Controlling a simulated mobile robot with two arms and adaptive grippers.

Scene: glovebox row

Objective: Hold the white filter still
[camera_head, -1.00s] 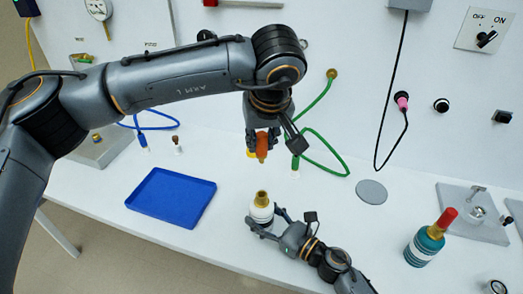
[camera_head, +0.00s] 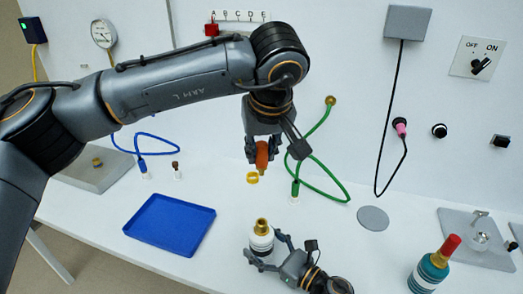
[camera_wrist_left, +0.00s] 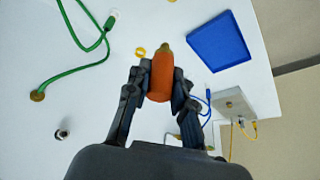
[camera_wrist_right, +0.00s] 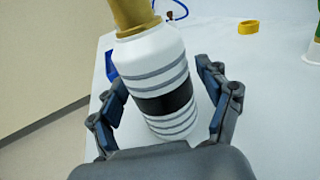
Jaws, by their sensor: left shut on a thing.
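The white filter (camera_head: 262,243) has a gold neck, grey bands and a black band. It stands on the bench in the head view and looks tilted in the right wrist view (camera_wrist_right: 163,84). My right gripper (camera_head: 266,252) is open, with one finger on each side of the filter. In the right wrist view, a gap shows between the filter and the right-hand finger; contact on the left is unclear. My left gripper (camera_head: 263,150) is shut on an orange piece (camera_wrist_left: 161,76) with a brass-coloured tip, held farther back above the bench.
A yellow ring (camera_head: 252,177) lies below the orange piece. A blue tray (camera_head: 170,225) is at the left. A green hose (camera_head: 325,180) and a grey disc (camera_head: 373,218) are to the right. A teal bottle (camera_head: 427,275) with a red cap stands at the front right.

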